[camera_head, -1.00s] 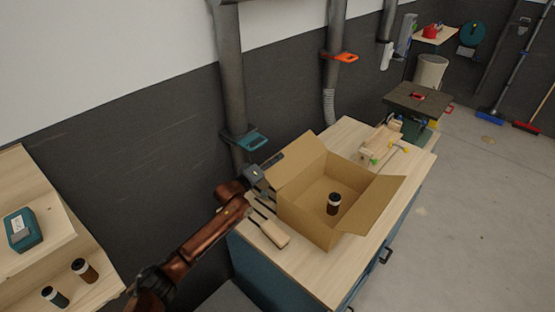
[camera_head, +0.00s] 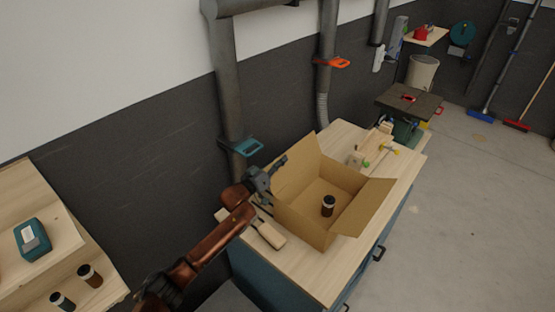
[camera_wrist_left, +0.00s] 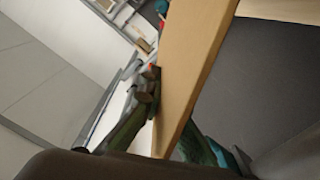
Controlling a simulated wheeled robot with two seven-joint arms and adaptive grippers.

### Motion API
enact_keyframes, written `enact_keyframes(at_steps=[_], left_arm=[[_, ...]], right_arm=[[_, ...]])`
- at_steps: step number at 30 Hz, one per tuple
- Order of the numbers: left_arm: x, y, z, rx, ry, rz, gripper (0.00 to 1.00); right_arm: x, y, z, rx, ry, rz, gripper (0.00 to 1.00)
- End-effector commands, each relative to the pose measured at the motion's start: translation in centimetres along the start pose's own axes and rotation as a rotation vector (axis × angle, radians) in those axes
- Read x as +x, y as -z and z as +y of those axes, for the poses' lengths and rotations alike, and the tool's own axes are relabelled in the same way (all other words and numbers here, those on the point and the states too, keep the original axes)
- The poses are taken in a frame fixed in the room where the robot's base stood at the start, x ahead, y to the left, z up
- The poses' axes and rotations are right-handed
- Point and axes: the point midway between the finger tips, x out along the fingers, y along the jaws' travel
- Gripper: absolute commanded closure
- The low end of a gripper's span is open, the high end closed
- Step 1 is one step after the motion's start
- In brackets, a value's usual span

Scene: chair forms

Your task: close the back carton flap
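The open cardboard carton (camera_head: 300,222) stands on the workbench. Its back flap (camera_head: 298,165) stands up steeply along the wall side. The right flap (camera_head: 364,206) is folded outward. A dark jar with a white lid (camera_head: 328,206) is inside the carton. My left gripper (camera_head: 280,162) is at the outer, wall side of the back flap, close to its left part. My right gripper is not in view.
The workbench (camera_head: 300,275) also carries a wooden-handled tool (camera_head: 270,234) in front of the carton and wooden pieces with clamps (camera_head: 376,150) behind it. A pipe with a teal clamp (camera_head: 240,147) runs along the wall. A shelf with jars (camera_head: 89,275) is at left.

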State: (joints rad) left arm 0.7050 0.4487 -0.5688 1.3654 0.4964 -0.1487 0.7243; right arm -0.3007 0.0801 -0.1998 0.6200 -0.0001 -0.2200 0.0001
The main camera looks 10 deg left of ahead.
Motion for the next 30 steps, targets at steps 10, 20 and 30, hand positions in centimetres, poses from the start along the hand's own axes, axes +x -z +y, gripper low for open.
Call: enact_keyframes(at_steps=[10,20,30], left_arm=[[-0.02,-0.31,0.52,0.060,0.001,-0.004,1.00],[-0.03,-0.37,0.47,0.060,0.002,-0.004,0.97],[-0.02,-0.15,0.52,0.061,0.001,-0.002,0.80]], right_arm=[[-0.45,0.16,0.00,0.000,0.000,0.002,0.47],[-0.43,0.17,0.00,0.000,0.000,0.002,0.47],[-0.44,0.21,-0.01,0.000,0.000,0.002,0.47]])
